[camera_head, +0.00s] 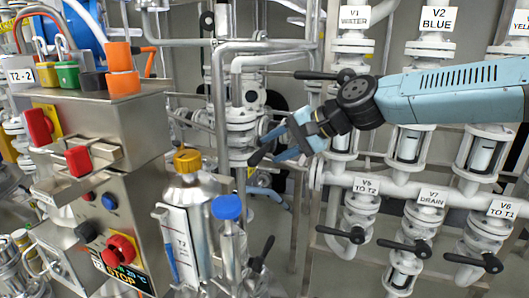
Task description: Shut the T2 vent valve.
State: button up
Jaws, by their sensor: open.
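My gripper (274,146) is at the middle of the view, reaching in from the right, with its light blue fingers spread apart and pointing left. A black lever handle (258,157) shows right at the fingertips, in front of a grey valve on the pipework. I cannot tell whether the fingers touch it or stand around it. No label reading T2 vent is legible, so I cannot tell for sure which valve that is. The handle's pivot is partly hidden by the gripper.
A steel control box (120,150) with a red stop button (119,250) stands at the left. A yellow-capped vessel (189,205) and a blue-capped one (229,235) stand below the gripper. Labelled valves V5 (366,187), V7 (431,200) and V6 (502,209) line the right.

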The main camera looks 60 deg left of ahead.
jog(key=v, duration=0.8)
jog(key=shift+d, duration=0.2)
jog(key=shift+w+r, duration=0.1)
jog(key=w+d+f+t+h, duration=0.3)
jog(key=w+d+f+t, duration=0.2)
jog(key=w+d+f, duration=0.55)
jog(key=w+d+r+m+t+h, duration=0.1)
jog(key=w+d+t+h, duration=0.1)
jog(key=d, duration=0.7)
jog(key=w+d+r+m+t+h, duration=0.1)
jog(key=w+d, duration=0.1)
jog(key=d, duration=0.7)
jog(key=s+d+r+m+t+h, duration=0.1)
jog(key=d+r+m+t+h, duration=0.15)
jog(key=d, duration=1.95)
jog(key=s+d+m, duration=0.1)
jog(key=s+d, duration=0.3)
jog(key=d, duration=0.3)
jog(key=s+d+m+t, duration=0.1)
jog(key=s+d, duration=0.4)
jog(key=d, duration=0.3)
jog(key=shift+s+h, duration=0.35)
